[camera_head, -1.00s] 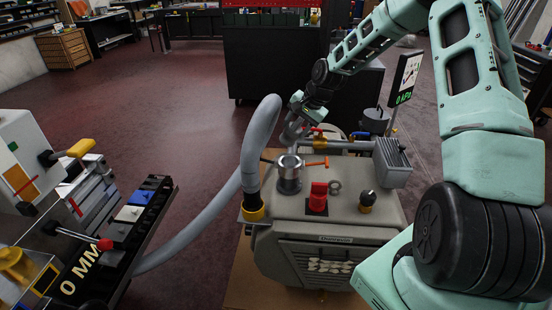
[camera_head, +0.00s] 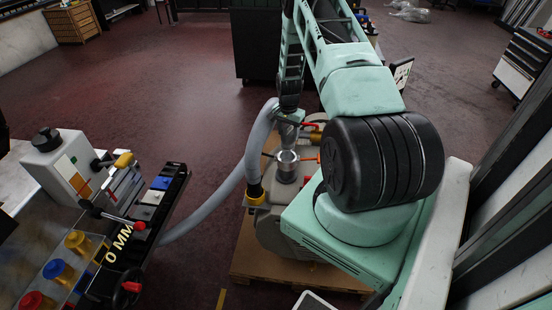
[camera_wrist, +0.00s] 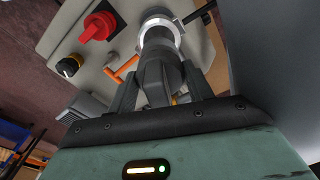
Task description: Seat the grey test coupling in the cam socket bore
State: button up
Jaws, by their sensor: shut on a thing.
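The grey test coupling (camera_wrist: 155,72) is between the two dark fingers of my gripper (camera_wrist: 156,85) in the wrist view. In the head view my gripper (camera_head: 289,117) points down, with the coupling (camera_head: 288,134) below it. The cam socket (camera_head: 287,165) is a silver upright cylinder with orange-handled levers, directly under the coupling in the head view. In the wrist view the socket's bright rim (camera_wrist: 160,22) shows just beyond the coupling's far end. The coupling hides most of the bore, and I cannot tell whether its end is inside or just above it.
A red knob (camera_wrist: 99,26) and a black knob (camera_wrist: 69,66) stand on the machine top. A bench with a black rail (camera_head: 150,225) is at the left.

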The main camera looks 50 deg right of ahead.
notch_tip(320, 180, down, 10)
jog(key=b, duration=0.5)
jog(key=shift+f+b, duration=0.15)
jog(key=shift+b, duration=0.2)
jog(key=o, duration=1.2)
jog(key=shift+o, duration=0.2)
